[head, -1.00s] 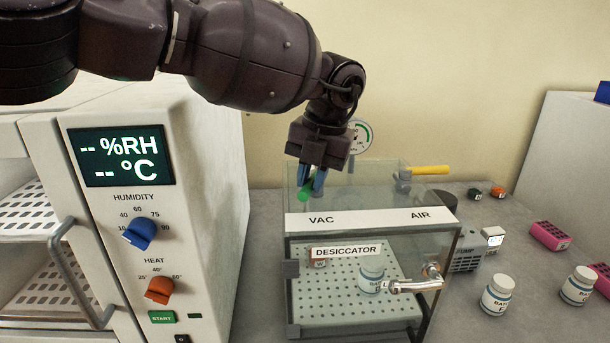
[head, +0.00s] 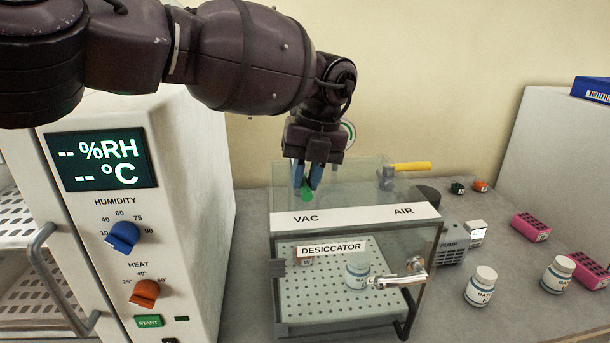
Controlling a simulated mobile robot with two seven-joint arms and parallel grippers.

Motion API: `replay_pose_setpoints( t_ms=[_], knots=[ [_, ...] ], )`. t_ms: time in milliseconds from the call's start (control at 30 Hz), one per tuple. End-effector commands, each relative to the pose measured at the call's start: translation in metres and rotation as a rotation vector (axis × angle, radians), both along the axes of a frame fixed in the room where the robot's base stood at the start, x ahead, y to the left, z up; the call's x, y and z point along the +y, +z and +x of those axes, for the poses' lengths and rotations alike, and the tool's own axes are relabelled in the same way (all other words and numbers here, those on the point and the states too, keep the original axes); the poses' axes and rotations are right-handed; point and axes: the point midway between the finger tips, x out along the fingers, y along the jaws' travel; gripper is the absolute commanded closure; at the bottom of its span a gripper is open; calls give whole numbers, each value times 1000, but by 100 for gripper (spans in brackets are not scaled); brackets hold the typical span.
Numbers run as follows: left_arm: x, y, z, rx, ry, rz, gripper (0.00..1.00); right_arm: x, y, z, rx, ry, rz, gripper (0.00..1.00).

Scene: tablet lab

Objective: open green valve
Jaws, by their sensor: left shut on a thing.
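The green valve handle (head: 307,194) is at the top of the clear desiccator box (head: 356,217), behind its VAC label. My left gripper (head: 307,182) reaches down from above and is shut on the green handle between its blue fingertips. The fingers hide part of the handle and the valve body. My right gripper is not in view.
A yellow handle (head: 411,166) sits at the box's AIR side. A gauge (head: 349,132) is partly hidden behind my gripper. The humidity chamber (head: 190,200) stands close on the left. A pump (head: 452,246), bottles (head: 481,287) and pink racks (head: 530,227) are to the right.

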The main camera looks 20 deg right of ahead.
Motion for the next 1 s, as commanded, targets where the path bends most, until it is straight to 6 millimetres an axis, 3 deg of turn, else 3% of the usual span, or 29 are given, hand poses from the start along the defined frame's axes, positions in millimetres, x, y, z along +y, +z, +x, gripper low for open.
replay_pose_setpoints(
  t_ms=[167, 200, 367, 733, 1000],
  knots=[
    [0, 4, 2, -6, 5, -5, 100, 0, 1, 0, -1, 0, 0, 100],
    [0, 4, 2, -6, 5, -5, 80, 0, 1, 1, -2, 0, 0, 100],
    [0, 3, 1, -4, 3, -4, 57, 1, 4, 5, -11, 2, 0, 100],
    [-1, 7, 0, -3, 0, -2, 57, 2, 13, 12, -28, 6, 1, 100],
    [-8, 45, -1, -4, 0, -2, 57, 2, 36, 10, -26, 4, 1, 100]
  ],
)
